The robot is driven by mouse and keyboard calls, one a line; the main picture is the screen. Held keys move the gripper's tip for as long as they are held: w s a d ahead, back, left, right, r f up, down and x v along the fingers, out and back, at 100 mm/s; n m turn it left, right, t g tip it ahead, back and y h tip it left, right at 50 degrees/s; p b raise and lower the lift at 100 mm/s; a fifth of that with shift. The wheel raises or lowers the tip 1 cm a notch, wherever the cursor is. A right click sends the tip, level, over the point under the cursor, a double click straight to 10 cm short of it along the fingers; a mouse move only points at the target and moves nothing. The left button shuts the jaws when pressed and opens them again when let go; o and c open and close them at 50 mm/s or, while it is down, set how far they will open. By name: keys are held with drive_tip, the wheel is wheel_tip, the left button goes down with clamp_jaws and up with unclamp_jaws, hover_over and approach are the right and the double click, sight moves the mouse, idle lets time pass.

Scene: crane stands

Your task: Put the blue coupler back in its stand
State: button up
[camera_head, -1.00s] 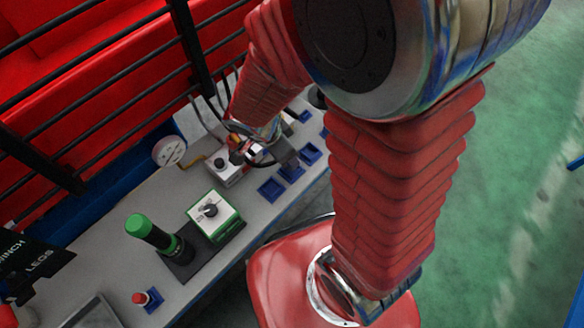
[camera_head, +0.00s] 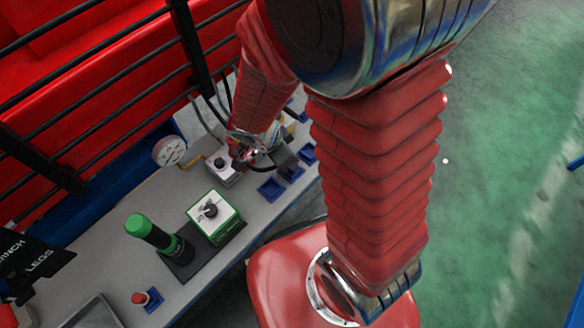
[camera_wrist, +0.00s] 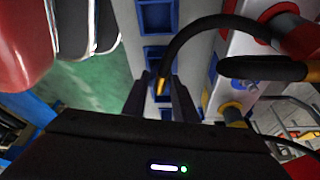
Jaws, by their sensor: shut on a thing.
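My gripper (camera_wrist: 160,100) is shut on the brass-tipped end of a black hose, which I take for the coupler (camera_wrist: 161,86). No blue shows on this end, and the fingers hide part of it. The hose (camera_wrist: 195,25) arcs up and right from it in the wrist view. Square blue stands (camera_wrist: 155,17) line up behind the fingers, and the held tip overlaps one of them. I cannot tell whether it touches that stand. In the head view, my gripper (camera_head: 280,158) is over the bench near the blue stands (camera_head: 270,188), with the coupler mostly hidden.
A white box with a knob (camera_head: 221,165) stands left of my gripper. A gauge (camera_head: 168,151) and black railing are behind. Open green floor (camera_head: 490,180) lies right.

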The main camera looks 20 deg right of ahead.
drive_tip(key=shift+f, duration=0.15)
drive_tip(key=o, duration=1.2)
drive_tip(key=shift+v, duration=2.55)
drive_tip(key=v, duration=1.3)
drive_tip(key=shift+a+r, duration=0.2)
drive_tip(key=shift+r, duration=0.15)
